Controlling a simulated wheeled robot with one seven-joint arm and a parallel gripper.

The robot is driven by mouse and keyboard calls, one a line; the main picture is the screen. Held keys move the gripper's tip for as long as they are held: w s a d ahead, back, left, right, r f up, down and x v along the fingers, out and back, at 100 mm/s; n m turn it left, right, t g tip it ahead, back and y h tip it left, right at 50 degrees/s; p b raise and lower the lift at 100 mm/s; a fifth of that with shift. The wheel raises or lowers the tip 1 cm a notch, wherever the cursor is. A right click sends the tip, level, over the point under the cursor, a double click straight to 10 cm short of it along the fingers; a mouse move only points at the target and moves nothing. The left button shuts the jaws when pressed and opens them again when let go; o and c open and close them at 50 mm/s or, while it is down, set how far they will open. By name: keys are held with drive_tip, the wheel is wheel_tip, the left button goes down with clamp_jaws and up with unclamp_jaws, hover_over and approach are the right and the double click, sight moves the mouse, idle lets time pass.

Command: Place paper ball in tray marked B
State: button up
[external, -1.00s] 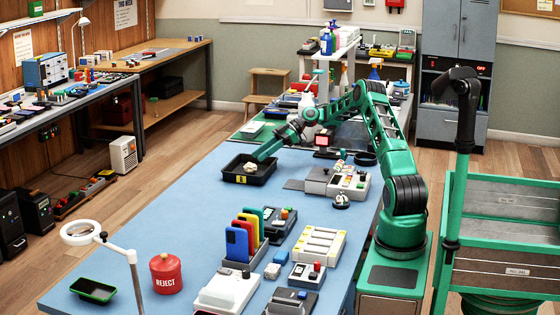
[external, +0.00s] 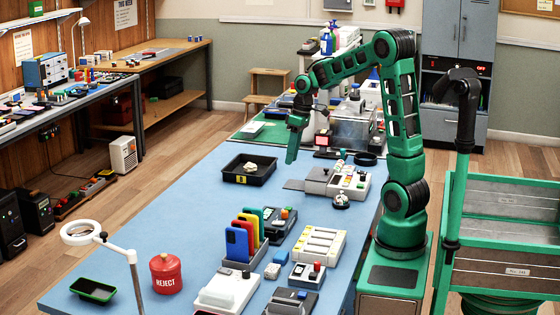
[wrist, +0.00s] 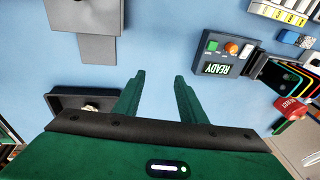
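The crumpled off-white paper ball (external: 251,167) lies inside the black tray (external: 232,179), which has a yellow mark on its front wall, too small to read surely as B. In the wrist view, part of the paper ball (wrist: 91,107) and the tray (wrist: 68,101) show at the lower left, partly hidden by my gripper. My gripper (external: 291,160) is above the blue table, right of the tray and apart from it. In the wrist view, its two fingers (wrist: 160,82) stand apart with only blue table between them, so it is open and empty.
Right of the tray are a grey box device (external: 318,181) and a white panel with buttons (external: 350,184). Upright coloured phones (external: 240,238) stand in a rack nearer the front. A red REJECT can (external: 166,274) stands at the front left.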

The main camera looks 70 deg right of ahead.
drive_tip(key=s+a+m+g, duration=0.1)
drive_tip(key=s+a+m, duration=0.2)
drive_tip(key=s, duration=1)
drive_tip(key=s+a+f+m+g+h, duration=0.1)
drive_tip(key=s+a+m, duration=0.2)
drive_tip(key=s, duration=1)
drive_tip(key=shift+s+a+h, duration=0.2)
drive_tip(key=shift+a+h, duration=0.1)
drive_tip(key=shift+a, duration=0.1)
